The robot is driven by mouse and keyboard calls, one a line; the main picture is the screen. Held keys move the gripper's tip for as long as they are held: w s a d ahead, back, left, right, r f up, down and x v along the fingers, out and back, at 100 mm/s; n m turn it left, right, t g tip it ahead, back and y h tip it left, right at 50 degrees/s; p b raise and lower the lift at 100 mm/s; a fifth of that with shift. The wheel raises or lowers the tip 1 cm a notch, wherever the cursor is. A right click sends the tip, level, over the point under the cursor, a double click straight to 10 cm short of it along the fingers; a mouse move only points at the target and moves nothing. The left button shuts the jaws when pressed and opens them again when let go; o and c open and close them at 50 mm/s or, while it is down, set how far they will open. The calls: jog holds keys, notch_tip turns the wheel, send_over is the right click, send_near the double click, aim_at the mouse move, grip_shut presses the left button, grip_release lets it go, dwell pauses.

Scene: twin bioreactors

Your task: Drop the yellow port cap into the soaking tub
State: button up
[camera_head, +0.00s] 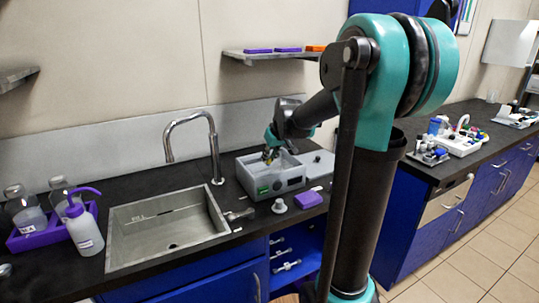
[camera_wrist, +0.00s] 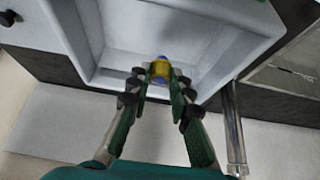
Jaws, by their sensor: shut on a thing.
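The yellow port cap (camera_wrist: 160,72) sits between the fingertips of my gripper (camera_wrist: 160,84) in the wrist view, with a small patch of blue at its far end. My gripper is shut on it. In the head view my gripper (camera_head: 271,154) points down at the open top of a grey box-shaped tub (camera_head: 284,183), which I take for the soaking tub. The tub's pale inner walls (camera_wrist: 225,55) lie beyond the cap in the wrist view. I cannot tell how far the cap is above the tub's floor.
A steel sink (camera_head: 165,225) with a curved tap (camera_head: 213,145) is left of the tub. A purple block (camera_head: 308,200) and a small white round piece (camera_head: 279,206) lie in front of it. A wall shelf (camera_head: 270,56) hangs above. Bottles (camera_head: 85,228) stand at far left.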

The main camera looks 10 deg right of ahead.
jog(key=o, duration=0.9)
jog(key=shift+r, duration=0.1)
jog(key=v, duration=1.2)
